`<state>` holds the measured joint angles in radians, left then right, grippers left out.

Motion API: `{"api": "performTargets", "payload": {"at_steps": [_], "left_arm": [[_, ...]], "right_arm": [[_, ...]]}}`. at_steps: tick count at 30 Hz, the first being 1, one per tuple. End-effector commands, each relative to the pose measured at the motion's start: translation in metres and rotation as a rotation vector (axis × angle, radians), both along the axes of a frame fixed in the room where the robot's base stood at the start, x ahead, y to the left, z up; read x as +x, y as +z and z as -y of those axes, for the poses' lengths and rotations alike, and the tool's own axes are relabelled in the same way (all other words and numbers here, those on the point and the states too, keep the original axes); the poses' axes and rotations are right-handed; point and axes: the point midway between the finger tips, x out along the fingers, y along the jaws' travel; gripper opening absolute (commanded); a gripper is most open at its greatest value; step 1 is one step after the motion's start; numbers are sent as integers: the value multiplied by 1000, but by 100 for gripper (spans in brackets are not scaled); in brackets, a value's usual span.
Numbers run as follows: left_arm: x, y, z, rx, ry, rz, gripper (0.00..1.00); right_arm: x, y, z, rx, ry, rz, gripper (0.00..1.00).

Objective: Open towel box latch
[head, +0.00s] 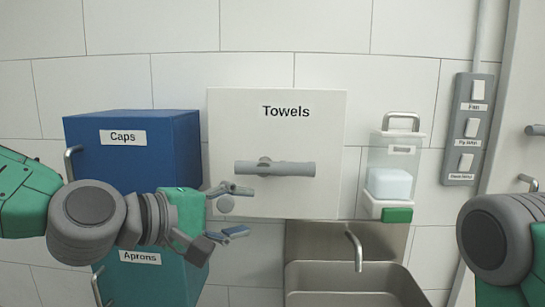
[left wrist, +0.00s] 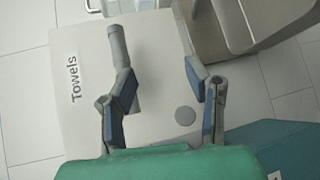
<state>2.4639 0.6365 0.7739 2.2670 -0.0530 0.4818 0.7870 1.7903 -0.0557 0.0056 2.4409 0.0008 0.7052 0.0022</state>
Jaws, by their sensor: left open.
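The towel box (head: 225,120) is a white square-fronted box on the wall, labelled "Towels". Its front looks closed. Its latch (head: 290,169) is a grey bar handle lying horizontally on a round mount. In the left wrist view, the box front (left wrist: 75,125) appears turned sideways, and the latch (left wrist: 118,45) runs up and down, partly hidden by a finger. My left gripper (head: 240,211) is open and empty, below and left of the latch, in front of the box's lower left corner. The open fingers also show in the left wrist view (left wrist: 160,83). My right gripper is out of view.
A blue "Caps" box (head: 170,155) and a teal "Aprons" box (head: 140,283) are at left, partly behind my left arm. A steel sink with a faucet (head: 355,250) lies below. A dispenser (head: 390,150) and a switch panel (head: 468,125) are at right.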

Motion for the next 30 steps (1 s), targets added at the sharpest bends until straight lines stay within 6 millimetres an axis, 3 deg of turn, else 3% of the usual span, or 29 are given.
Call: {"api": "performTargets", "payload": {"at_steps": [1,3,6,11,24,30], "left_arm": [[0,28,0,-39,2,20,43],[-1,48,-2,-75,2,34,43],[0,59,-5,-98,3,42,43],[14,54,0,-104,3,39,43],[75,43,68,-100,2,40,43],[91,41,83,-101,3,42,43]], "right_arm": [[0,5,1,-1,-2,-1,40],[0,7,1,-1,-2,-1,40],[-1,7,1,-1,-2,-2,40],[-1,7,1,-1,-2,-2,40],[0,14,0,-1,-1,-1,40],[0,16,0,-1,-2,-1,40]]}}
